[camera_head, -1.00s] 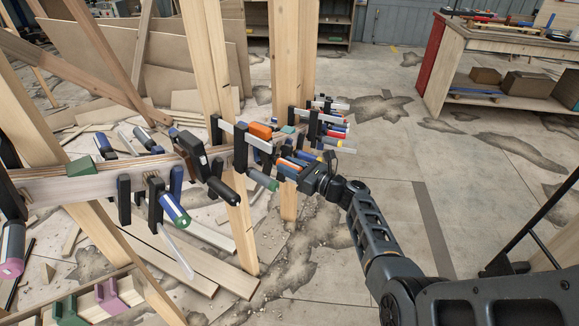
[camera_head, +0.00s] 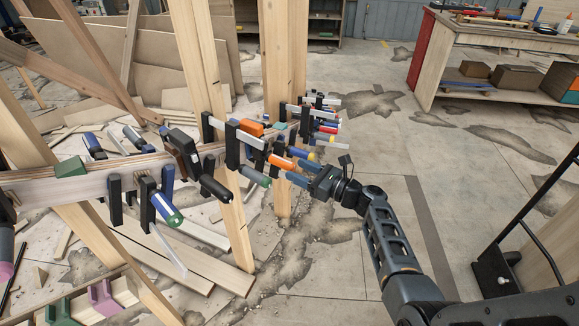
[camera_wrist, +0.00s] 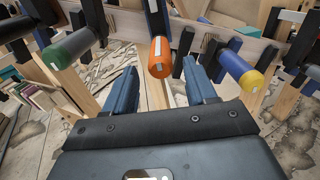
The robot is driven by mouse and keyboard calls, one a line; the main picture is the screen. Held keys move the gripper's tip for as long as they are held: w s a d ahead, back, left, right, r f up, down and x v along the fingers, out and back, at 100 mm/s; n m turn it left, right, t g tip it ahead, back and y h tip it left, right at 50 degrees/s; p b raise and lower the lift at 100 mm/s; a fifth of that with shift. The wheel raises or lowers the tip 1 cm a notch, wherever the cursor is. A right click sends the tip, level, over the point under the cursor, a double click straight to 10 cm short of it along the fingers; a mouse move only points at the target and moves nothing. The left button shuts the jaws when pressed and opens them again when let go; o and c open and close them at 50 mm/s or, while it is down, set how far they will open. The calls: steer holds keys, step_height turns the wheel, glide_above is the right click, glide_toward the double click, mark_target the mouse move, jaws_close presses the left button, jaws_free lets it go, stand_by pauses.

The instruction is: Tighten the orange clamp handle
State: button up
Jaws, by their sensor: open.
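The orange clamp handle (camera_head: 281,162) sticks out from the row of clamps on the curved wooden stringer (camera_head: 100,180). In the wrist view the orange handle (camera_wrist: 160,58) points toward me, a little beyond and between my fingertips. My gripper (camera_head: 291,171) is open, with its blue fingers close to the handle's free end in the head view. In the wrist view the gripper (camera_wrist: 162,80) has a clear gap between its fingers, and nothing is held. The handle's far end meets a dark blue clamp body (camera_wrist: 157,20).
A green-tipped handle (camera_wrist: 70,48) lies to the left of my fingers and a blue, yellow-tipped handle (camera_wrist: 240,72) to the right, both close. Upright wooden posts (camera_head: 208,110) stand behind the clamps. The floor to the right is mostly clear, up to a workbench (camera_head: 440,60).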

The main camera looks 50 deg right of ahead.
steer(key=shift+s+d, duration=0.15)
steer(key=shift+s, duration=0.5)
steer(key=s+d+p, duration=0.1)
steer(key=s+p, duration=0.1)
steer(key=s, duration=0.5)
stand_by(0.6)
